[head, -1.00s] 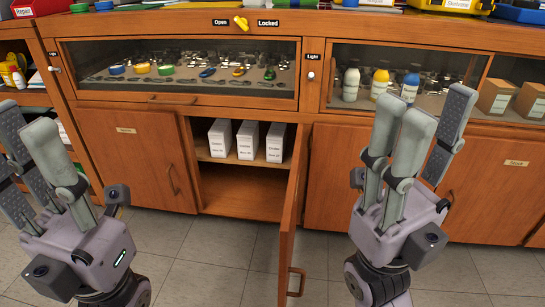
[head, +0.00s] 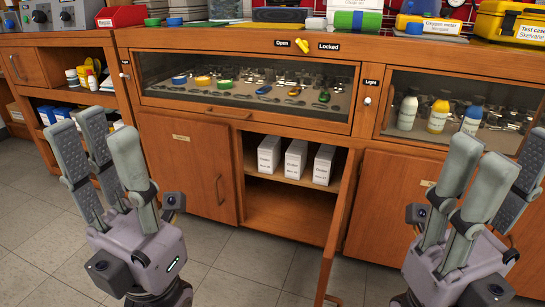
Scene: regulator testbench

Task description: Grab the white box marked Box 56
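Three white boxes stand upright in a row on the shelf of the open lower cabinet: a left box (head: 269,154), a middle box (head: 295,159) and a right box (head: 323,165). Each has dark print on its front, too small to read, so I cannot tell which is Box 56. My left gripper (head: 96,142) is open and empty, to the left of the cabinet opening and nearer to me. My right gripper (head: 493,178) is open and empty at the right, well apart from the boxes.
The open cabinet door (head: 337,240) juts towards me right of the opening. A closed door (head: 186,168) is on its left. Above is a glass-fronted case (head: 245,85) holding small coloured items. Bottles (head: 438,116) stand behind glass at right. The tiled floor (head: 235,262) in front is clear.

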